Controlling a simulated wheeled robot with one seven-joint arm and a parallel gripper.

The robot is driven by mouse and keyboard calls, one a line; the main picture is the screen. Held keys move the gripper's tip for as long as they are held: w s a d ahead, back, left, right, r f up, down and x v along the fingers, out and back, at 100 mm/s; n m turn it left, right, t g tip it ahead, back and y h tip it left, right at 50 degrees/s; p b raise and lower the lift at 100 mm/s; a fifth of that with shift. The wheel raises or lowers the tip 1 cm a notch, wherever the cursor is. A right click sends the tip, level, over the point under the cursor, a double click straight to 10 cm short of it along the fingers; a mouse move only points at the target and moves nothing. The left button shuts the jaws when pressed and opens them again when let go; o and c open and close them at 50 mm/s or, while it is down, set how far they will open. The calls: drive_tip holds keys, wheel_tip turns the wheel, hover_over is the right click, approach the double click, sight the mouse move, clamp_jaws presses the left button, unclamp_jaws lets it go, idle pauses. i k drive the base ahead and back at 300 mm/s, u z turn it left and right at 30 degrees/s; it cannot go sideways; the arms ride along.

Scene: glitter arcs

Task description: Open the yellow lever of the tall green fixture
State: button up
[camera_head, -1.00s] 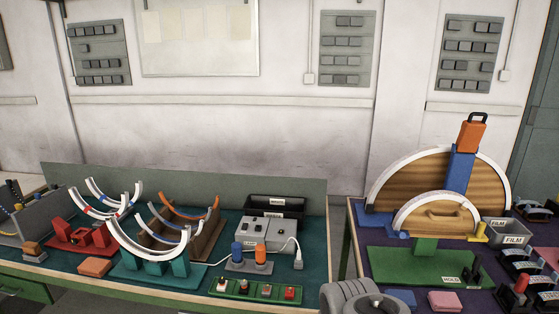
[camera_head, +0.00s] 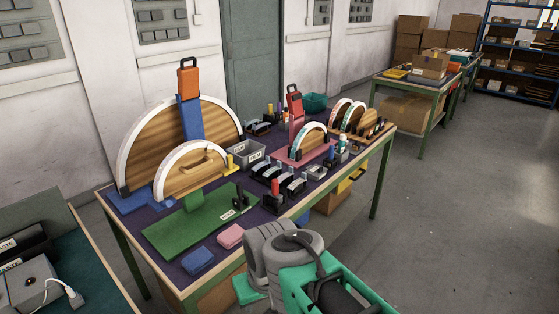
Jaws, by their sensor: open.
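The tall green fixture has a green base plate (camera_head: 185,232) lying on the purple-topped table. Its short green post (camera_head: 194,201) rises to a wooden half-disc with a white arc rim (camera_head: 186,155). A small yellow lever (camera_head: 229,161) stands upright at the right end of that arc. I cannot tell from here whether it is latched. Parts of my arm, grey and teal, show at the bottom of the view, in front of the table. The fingertips of my gripper are not visible, and nothing of mine touches the fixture.
A larger white-rimmed wooden arc (camera_head: 135,140) with a blue and orange upright stands right behind the fixture. A grey bin (camera_head: 245,153) and black clamps (camera_head: 287,182) stand to its right. Pink (camera_head: 230,236) and blue (camera_head: 198,261) blocks lie in front. The floor at right is clear.

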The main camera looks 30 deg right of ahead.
sight(229, 158)
drive_tip(key=u, duration=0.3)
drive_tip(key=k, duration=1.05)
drive_tip(key=z, duration=0.45)
drive_tip(key=i, duration=1.25)
drive_tip(key=u, duration=1.05)
drive_tip(key=i, duration=0.65)
drive_tip(key=u, duration=0.1)
